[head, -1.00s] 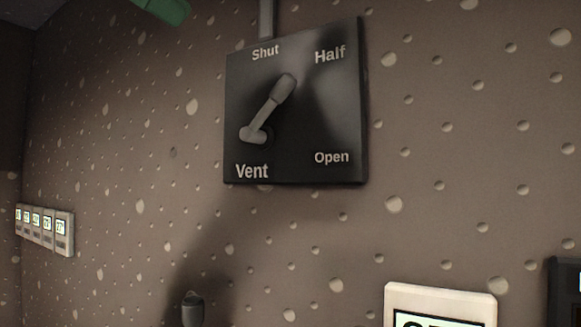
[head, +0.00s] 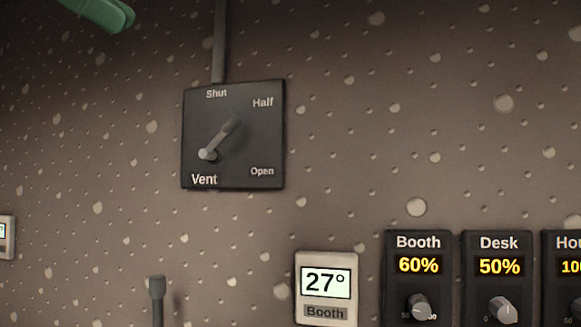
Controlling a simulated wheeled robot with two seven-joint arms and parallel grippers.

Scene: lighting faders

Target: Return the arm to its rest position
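A green rounded piece (head: 100,12) enters at the top left edge of the head view. It seems to be part of my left gripper, but only this one part shows, so I cannot tell whether it is open or shut. It stands apart from the black lever panel (head: 262,135), up and to the left of it. The grey lever (head: 220,137) on that panel has its pivot near "Vent" and its handle end tilted up and right, toward "Half". Nothing touches the lever. My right gripper is out of view.
A grey conduit (head: 219,40) runs up from the panel on the speckled wall (head: 400,130). Below are a dark upright handle (head: 157,295), a "Booth" display (head: 326,256) reading 27°, and knob units: Booth (head: 418,287) 60%, Desk (head: 497,287) 50%. Another display (head: 6,250) is at the left edge.

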